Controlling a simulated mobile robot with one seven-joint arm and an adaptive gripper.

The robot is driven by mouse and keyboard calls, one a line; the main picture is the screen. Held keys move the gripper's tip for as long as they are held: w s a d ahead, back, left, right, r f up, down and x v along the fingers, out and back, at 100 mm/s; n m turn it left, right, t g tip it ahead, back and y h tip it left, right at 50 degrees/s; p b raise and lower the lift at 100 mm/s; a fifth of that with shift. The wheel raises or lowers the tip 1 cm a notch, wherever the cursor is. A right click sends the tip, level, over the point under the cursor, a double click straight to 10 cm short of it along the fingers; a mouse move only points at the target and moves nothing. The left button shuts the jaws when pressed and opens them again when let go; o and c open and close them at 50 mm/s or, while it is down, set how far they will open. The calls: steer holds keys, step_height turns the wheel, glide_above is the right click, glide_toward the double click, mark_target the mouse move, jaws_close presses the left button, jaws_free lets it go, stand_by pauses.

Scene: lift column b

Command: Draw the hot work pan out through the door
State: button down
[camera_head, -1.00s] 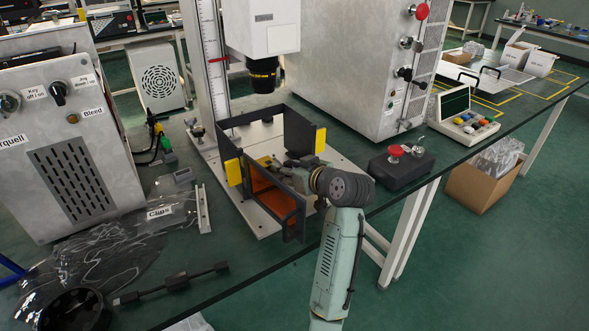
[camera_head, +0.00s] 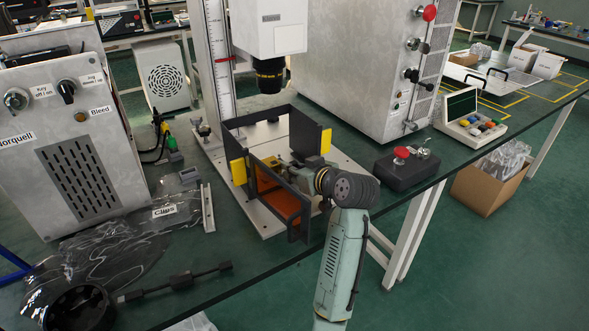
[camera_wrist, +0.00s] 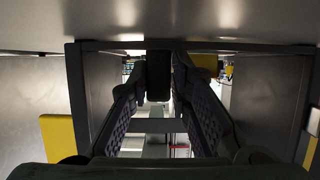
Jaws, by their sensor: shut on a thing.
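My gripper (camera_head: 284,164) reaches through the open front of a black-framed enclosure (camera_head: 232,122) standing on a pale base plate. In the wrist view, its two ridged fingers (camera_wrist: 158,88) close on a small dark block, which I take for the pan's handle (camera_wrist: 158,76). The pan body is mostly hidden by the fingers and the enclosure walls. A small yellowish part shows near the fingertips in the head view, but I cannot tell what it belongs to. The orange-paned door (camera_head: 281,204) stands swung out at the front, beside my wrist.
Yellow blocks (camera_head: 238,172) sit on the enclosure's sides. A lens column (camera_head: 270,74) hangs above it. A black box with a red button (camera_head: 402,168) stands to the right, near the bench edge. A clips bag (camera_head: 170,211) and a metal strip (camera_head: 208,208) lie left.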

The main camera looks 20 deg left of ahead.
steer(key=shift+r+p, duration=0.65)
steer(key=shift+r, duration=0.15)
stand_by(0.4)
steer(key=shift+d, duration=0.2)
stand_by(0.5)
steer(key=shift+s+d, duration=0.95)
steer(key=shift+d, duration=0.15)
steer(key=shift+s+d, duration=0.2)
steer(key=shift+d, duration=0.05)
steer(key=shift+s+d+p, duration=0.3)
steer(key=shift+s+d, duration=0.15)
steer(key=shift+d, duration=0.15)
steer(key=shift+s+d, duration=0.2)
steer(key=shift+d, duration=0.05)
steer(key=shift+s+d, duration=0.45)
steer(key=shift+d, duration=0.1)
steer(key=shift+s+d, duration=0.2)
steer(key=shift+d, duration=0.05)
steer(key=shift+s+d, duration=0.4)
steer(key=shift+d, duration=0.2)
